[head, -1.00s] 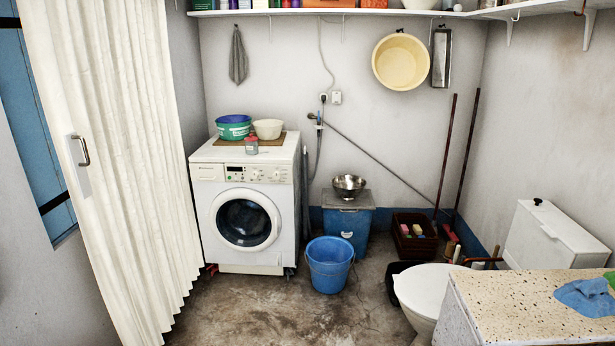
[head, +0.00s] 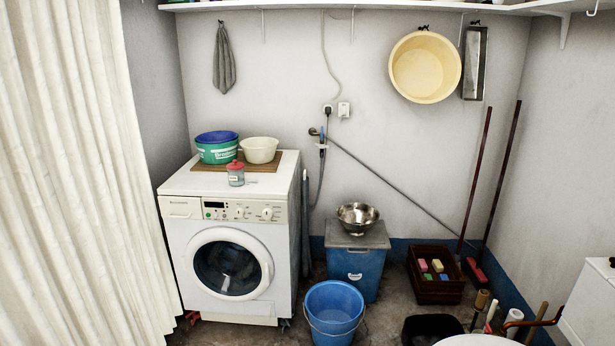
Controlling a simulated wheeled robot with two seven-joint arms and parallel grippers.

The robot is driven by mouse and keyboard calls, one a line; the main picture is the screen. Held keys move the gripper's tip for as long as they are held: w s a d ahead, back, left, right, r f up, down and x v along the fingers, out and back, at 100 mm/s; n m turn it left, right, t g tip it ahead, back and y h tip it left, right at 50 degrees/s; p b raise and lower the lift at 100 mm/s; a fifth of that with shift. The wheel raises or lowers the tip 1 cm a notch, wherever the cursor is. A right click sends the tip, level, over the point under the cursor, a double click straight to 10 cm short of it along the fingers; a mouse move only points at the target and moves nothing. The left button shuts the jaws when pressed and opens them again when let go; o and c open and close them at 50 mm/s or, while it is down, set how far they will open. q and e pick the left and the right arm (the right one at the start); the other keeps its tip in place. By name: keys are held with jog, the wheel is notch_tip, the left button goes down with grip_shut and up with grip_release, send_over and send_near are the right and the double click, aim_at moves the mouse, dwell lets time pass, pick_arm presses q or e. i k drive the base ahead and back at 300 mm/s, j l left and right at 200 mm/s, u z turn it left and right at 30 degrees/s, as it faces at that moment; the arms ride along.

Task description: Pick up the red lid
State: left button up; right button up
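The red lid (head: 235,165) sits on a small clear jar (head: 236,178). The jar stands upright on top of the white washing machine (head: 229,240), near the front edge of a brown mat. Neither of my grippers shows in the head view.
A green tub with a blue rim (head: 217,150) and a cream bowl (head: 259,150) stand behind the jar on the brown mat (head: 208,167). A blue bucket (head: 334,310) is on the floor right of the machine. A metal bowl (head: 357,216) tops a blue bin (head: 354,270). A white curtain (head: 80,180) hangs at left.

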aim_at(234, 165)
jog(key=i, duration=1.15)
jog(key=i+l+u, duration=0.15)
jog(key=i, duration=1.05)
